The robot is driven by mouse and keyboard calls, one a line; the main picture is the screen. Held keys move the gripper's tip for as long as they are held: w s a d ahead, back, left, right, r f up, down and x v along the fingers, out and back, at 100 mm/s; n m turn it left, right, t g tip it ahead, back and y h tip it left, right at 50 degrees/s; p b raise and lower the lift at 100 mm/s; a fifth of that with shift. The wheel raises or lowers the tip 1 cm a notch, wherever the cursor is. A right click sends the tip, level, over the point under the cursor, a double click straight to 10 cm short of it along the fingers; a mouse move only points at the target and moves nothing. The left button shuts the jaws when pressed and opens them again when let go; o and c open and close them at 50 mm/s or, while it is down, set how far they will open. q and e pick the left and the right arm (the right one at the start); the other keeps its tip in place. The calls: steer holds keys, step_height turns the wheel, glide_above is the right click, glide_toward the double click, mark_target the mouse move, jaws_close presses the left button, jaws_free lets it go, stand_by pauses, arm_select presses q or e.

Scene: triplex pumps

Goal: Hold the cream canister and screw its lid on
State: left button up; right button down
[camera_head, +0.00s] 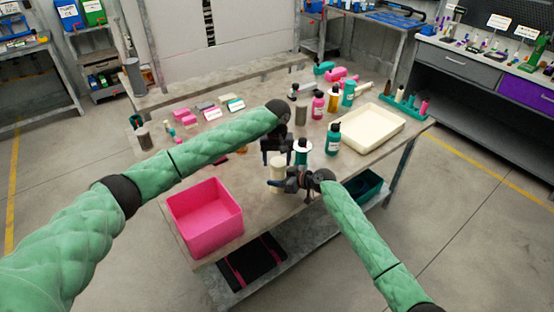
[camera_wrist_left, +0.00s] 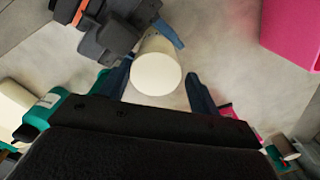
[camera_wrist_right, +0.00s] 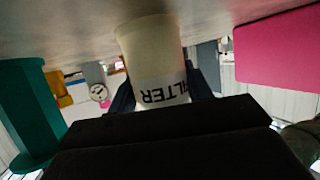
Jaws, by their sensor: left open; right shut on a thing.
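The cream canister (camera_head: 277,178) stands upright at the table's front edge. My right gripper (camera_head: 282,185) is shut around its body. In the right wrist view the canister (camera_wrist_right: 150,50) appears upside down between the fingers, with a white label whose lettering is partly hidden. My left gripper (camera_head: 277,153) is open and points down just above the canister. In the left wrist view the round, plain cream top (camera_wrist_left: 157,73) lies between its spread fingers, with a gap on both sides. I cannot tell whether this top is the separate lid.
A pink bin (camera_head: 205,218) stands left of the canister. Teal bottles (camera_head: 333,139) and (camera_head: 302,152) stand close on the right. A cream tray (camera_head: 362,130) lies further right. Pink and grey small items (camera_head: 205,108) lie at the back left.

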arm_select(q)
steer(key=shift+s+d+f, duration=0.15)
steer(key=shift+d, duration=0.15)
steer(key=shift+r, duration=0.3)
steer(key=shift+a+r, duration=0.15)
steer(key=shift+r, duration=1.85)
steer(key=shift+c, duration=0.4)
